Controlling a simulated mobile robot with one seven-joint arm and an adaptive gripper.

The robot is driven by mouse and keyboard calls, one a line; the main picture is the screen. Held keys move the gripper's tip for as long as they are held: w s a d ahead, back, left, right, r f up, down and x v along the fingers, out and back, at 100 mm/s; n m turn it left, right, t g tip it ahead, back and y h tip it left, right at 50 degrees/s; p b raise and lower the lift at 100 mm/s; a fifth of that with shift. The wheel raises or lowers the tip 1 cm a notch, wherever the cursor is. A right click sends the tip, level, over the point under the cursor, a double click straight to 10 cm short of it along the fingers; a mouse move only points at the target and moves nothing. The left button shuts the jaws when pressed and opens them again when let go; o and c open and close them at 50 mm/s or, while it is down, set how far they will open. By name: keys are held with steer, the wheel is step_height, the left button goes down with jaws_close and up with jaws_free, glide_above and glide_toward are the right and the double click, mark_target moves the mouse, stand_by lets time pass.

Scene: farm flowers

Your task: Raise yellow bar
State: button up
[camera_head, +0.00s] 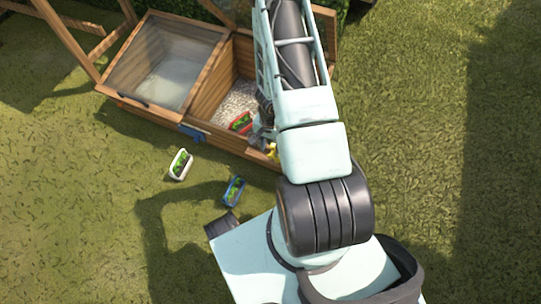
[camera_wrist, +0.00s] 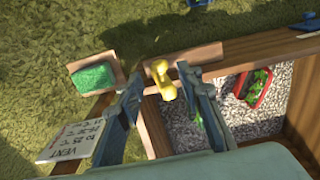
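The yellow bar (camera_wrist: 163,79) is a small upright yellow piece at the front wooden edge of the planter box in the wrist view. A bit of it shows in the head view (camera_head: 272,152), mostly hidden by my arm. My gripper (camera_wrist: 160,72) has its two blue-grey fingers spread, one on each side of the yellow bar. The right finger looks closer to it than the left. I cannot tell whether either finger touches it. In the head view my gripper is largely hidden behind my arm.
The wooden cold frame (camera_head: 205,98) has a glass lid (camera_head: 165,62) down on its left; its right bay holds gravel and a red tray (camera_head: 241,122). A white tray (camera_head: 180,164) and blue tray (camera_head: 234,190) lie on grass. A green block (camera_wrist: 93,77) and sign (camera_wrist: 75,141) are left.

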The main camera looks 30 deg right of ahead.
mark_target(270, 155)
step_height(270, 155, down, 4)
steer(key=shift+f+b, duration=0.1)
steer(key=shift+b, duration=0.7)
steer(key=shift+c, duration=0.3)
jaws_close()
